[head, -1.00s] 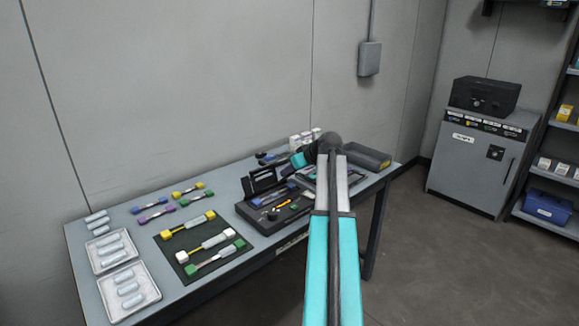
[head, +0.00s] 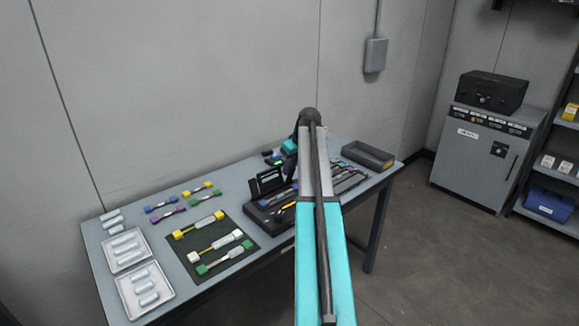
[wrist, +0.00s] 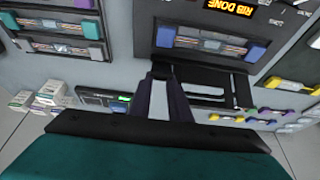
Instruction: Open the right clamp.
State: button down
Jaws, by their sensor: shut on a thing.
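The fusion splicer (head: 258,208) is a dark unit on the table, partly hidden behind my arm in the head view. In the wrist view its dark body (wrist: 143,30) holds a blue clamp (wrist: 165,37) at left and a slate-blue clamp (wrist: 257,53) at right, with a grey strip between them. My gripper (wrist: 162,70) is at the splicer's edge, just below the blue clamp at left. The exact contact is hidden by the fingertips.
A display reading "RIB DONE" (wrist: 230,8) is lit above the clamps. A mat (head: 185,245) with several splice pieces and two white trays (head: 165,310) lie left of the splicer. A grey open bin (head: 368,155) stands at right.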

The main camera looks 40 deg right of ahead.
jog(key=shift+w+a, duration=0.1)
dwell(0.3)
jog(key=c, duration=1.6)
grip_release()
jog(key=shift+f, duration=0.1)
jog(key=shift+c, duration=0.2)
jog(key=shift+a, duration=0.1)
